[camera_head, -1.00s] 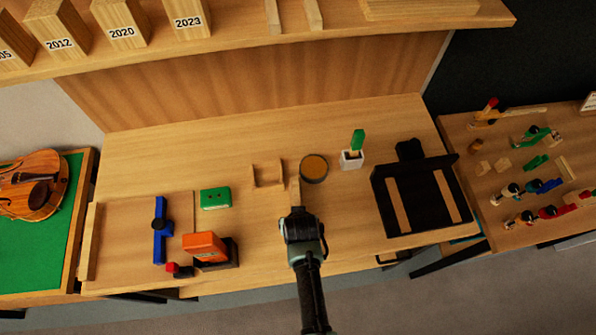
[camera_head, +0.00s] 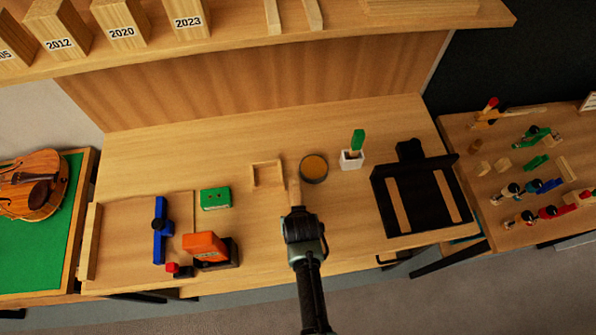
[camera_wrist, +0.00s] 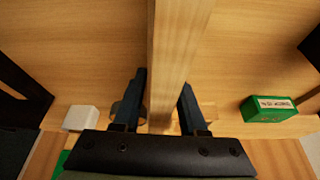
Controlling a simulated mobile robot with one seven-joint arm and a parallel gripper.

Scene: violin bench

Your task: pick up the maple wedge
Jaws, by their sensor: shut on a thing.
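The maple wedge (camera_wrist: 178,45) is a long pale wooden strip running up the middle of the wrist view, between the two dark fingers of my gripper (camera_wrist: 163,82). The gripper is shut on it. In the head view my gripper (camera_head: 298,210) is over the front middle of the bench, seen from behind. The far end of the wedge (camera_head: 294,190) sticks out beyond it, toward the back of the bench. The rest of the wedge is hidden by the gripper there. I cannot tell how far it is above the bench.
A shallow wooden tray (camera_head: 254,179) is just left of the wedge, and a round dark-rimmed dish (camera_head: 325,169) just right. A white cup (camera_head: 347,164) and black stand (camera_head: 380,202) are farther right. A green box (camera_head: 215,206) and orange block (camera_head: 203,248) are left.

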